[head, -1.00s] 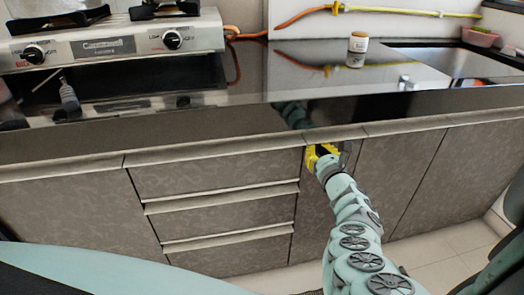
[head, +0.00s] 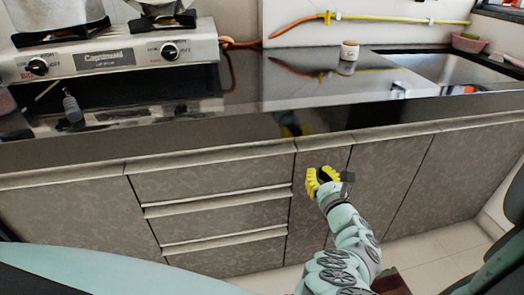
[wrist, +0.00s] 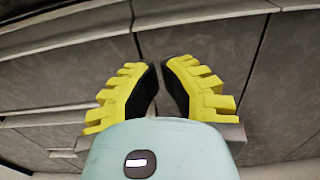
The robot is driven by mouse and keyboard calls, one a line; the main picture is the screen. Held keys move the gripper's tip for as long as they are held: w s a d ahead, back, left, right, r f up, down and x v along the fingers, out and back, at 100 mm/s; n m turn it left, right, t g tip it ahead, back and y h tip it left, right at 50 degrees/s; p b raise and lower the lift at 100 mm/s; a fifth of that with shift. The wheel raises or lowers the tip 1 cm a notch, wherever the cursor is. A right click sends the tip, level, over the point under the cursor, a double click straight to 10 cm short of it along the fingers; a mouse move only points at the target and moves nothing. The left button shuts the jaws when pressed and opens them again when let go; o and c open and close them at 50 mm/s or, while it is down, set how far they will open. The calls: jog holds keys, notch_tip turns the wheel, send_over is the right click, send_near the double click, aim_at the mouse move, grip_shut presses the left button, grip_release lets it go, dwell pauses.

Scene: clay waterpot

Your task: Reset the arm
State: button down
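My gripper (head: 320,178) is in front of the cabinet doors, below the counter edge, with my arm coming up from the bottom of the head view. Its yellow fingers with dark pads also fill the middle of the wrist view (wrist: 160,75). The fingers are drawn together with only a narrow gap, and nothing shows between them. The cabinet front (wrist: 215,40) lies beyond the fingers in the wrist view. The gripper looks apart from the doors in the head view, but the exact distance is hard to tell.
The dark counter (head: 310,85) runs above, holding a gas stove (head: 105,58) at left and a small white jar (head: 349,50). A sink (head: 440,68) is at right. Drawers (head: 215,215) are left of the gripper. Tiled floor (head: 430,255) shows at lower right.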

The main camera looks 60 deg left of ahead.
jog(key=v, duration=0.6)
jog(key=shift+p, duration=0.4)
jog(key=shift+w+d, duration=0.1)
